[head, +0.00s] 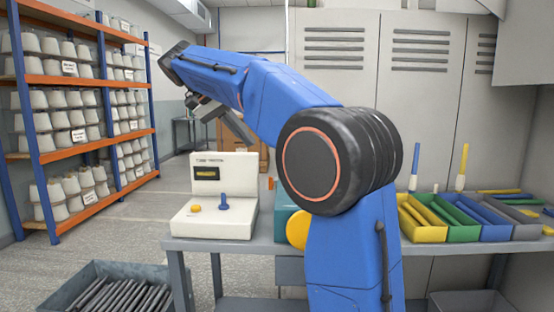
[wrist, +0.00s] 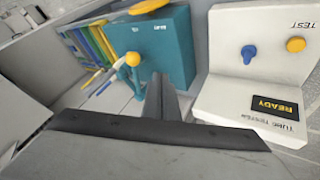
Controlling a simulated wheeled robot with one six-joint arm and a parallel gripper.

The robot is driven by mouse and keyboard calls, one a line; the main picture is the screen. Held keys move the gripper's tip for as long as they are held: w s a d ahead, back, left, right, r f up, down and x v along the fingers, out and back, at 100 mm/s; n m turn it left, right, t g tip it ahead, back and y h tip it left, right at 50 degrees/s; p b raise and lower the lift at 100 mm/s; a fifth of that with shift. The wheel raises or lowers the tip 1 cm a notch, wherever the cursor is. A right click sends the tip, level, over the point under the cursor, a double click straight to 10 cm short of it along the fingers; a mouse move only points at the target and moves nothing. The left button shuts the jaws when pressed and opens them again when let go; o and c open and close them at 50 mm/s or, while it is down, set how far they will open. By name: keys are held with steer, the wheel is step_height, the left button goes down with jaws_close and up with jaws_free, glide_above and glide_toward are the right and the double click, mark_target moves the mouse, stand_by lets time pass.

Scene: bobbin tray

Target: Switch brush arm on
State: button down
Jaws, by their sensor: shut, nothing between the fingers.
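A teal box (wrist: 165,45) stands beside the white tube tester in the wrist view, with small lettering I cannot read surely. A lever with a yellow ball knob (wrist: 132,59) is at its near side, and a yellow disc (wrist: 148,6) is at its far edge. In the head view the teal box (head: 287,222) is mostly hidden behind my arm, with its yellow disc (head: 296,230) partly showing. Which part is the brush arm switch, and its position, I cannot tell. My gripper (wrist: 165,88) is shut and empty, above the bench near the box and tester. It also shows in the head view (head: 248,138).
The white tube tester (head: 238,222) has a blue lever (head: 224,201), a yellow button (head: 195,208) and a READY display (wrist: 275,106). Coloured trays (head: 465,220) of tubes stand right on the bench. A grey bin (head: 92,272) and shelves of bobbins (head: 60,80) are left.

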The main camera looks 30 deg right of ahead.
steer(key=shift+d+f, duration=0.1)
steer(key=s+d+f, duration=0.3)
steer(key=d+f, duration=0.3)
steer(key=d, duration=0.3)
steer(key=shift+s+f, duration=0.25)
steer(key=shift+f, duration=0.1)
